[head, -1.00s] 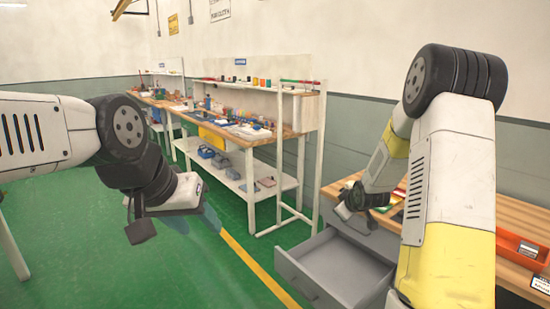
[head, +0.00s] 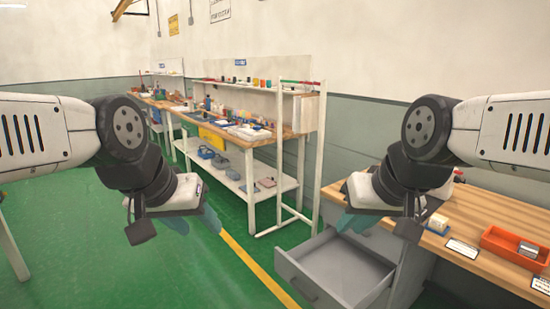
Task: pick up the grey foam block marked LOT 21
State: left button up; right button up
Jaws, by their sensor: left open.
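A small grey block (head: 528,249) lies in an orange tray on the wooden bench at the right. Any marking on it is too small to read, so I cannot tell whether it is LOT 21. My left gripper (head: 194,222) is open and empty above the green floor at the left, far from the bench. My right gripper (head: 362,220) hangs in front of the bench, above the open drawer, apart from the grey block. Its fingers are partly hidden by its wrist, and I cannot tell their opening.
The orange tray (head: 491,242) stands near the bench's right end. A white-and-yellow item (head: 437,223) and label cards are on the bench (head: 495,212). The open grey drawer (head: 335,272) juts out below.

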aim_at(525, 249)
jog(key=z, duration=1.9)
jog(key=i+l+u, duration=0.25)
jog(key=i, duration=0.3)
jog(key=i+l+u, duration=0.2)
jog(key=i, duration=0.35)
jog(key=i+l+u, duration=0.25)
jog(key=i, duration=0.25)
jog(key=l, duration=0.1)
